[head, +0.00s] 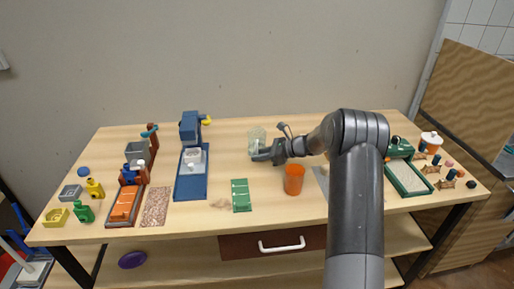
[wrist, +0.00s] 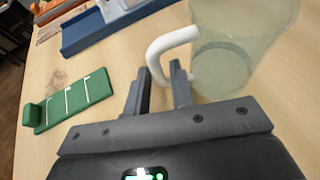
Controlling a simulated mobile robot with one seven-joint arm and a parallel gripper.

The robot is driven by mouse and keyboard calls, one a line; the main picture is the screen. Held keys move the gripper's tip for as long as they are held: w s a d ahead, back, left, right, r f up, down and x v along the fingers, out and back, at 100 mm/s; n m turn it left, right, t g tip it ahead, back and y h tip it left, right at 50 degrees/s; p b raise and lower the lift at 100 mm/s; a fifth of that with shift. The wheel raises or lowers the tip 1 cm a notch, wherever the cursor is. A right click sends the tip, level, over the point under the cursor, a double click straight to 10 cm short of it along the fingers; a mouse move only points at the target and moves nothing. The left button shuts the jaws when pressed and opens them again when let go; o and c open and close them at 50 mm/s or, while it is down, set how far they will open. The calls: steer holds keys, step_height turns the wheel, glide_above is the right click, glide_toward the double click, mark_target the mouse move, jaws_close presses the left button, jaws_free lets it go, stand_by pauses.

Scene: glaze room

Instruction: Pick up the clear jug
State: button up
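The clear jug (head: 257,137) stands upright on the table near its back middle. In the wrist view the jug (wrist: 235,50) is pale and see-through, with a white handle (wrist: 168,45) on its left side. My gripper (head: 262,155) is at the jug's near side in the head view.
A green block-like holder (wrist: 70,100) lies left of my gripper, also seen in the head view (head: 241,195). An orange cup (head: 293,180) stands right of it. A blue stand (head: 190,180) is to the left. Bare table lies between the green holder and the jug.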

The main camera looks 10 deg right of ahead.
steer(key=x, duration=0.3)
steer(key=shift+a+f, duration=0.1)
steer(key=shift+f, duration=0.1)
jaws_close()
